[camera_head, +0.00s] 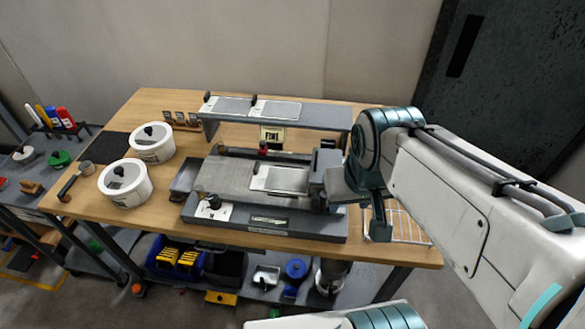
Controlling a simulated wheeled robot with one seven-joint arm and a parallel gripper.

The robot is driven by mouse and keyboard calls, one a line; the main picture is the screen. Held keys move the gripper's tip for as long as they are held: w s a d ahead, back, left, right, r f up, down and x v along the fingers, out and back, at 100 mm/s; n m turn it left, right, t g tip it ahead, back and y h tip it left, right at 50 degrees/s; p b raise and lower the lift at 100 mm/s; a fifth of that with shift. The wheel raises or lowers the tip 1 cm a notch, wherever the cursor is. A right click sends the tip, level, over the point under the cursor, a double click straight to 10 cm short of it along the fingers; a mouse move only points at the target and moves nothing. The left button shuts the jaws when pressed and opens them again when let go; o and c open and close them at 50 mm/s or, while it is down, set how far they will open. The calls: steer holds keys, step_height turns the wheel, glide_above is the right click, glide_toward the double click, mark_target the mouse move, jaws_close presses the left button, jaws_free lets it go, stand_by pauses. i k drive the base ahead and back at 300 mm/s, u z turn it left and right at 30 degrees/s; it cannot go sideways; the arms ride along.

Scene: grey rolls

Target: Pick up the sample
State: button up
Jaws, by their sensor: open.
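I cannot tell for sure which piece is the sample. A pale flat plate (282,180) with a small dark knob at its left corner lies on the grey bed of the bench device (225,180). Two similar plates, a left one (229,105) and a right one (277,110), lie on the raised grey shelf behind it. My gripper (322,190) is just right of the plate on the bed, low over the device's right end. It is open, and I see nothing held in it. My wrist hides part of the device's right end, and the fingertips are hard to make out.
Two white lidded tubs, a back one (152,143) and a front one (125,184), stand on the left of the wooden table (400,258). A wire rack (408,228) lies at the right. A small sign (272,135) stands under the raised shelf. Bins fill the lower shelf.

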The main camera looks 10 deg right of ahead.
mark_target(266, 178)
steer(key=u, duration=0.4)
steer(key=k, duration=0.55)
steer(key=u, duration=0.6)
steer(key=i, duration=0.95)
steer(key=z, duration=0.75)
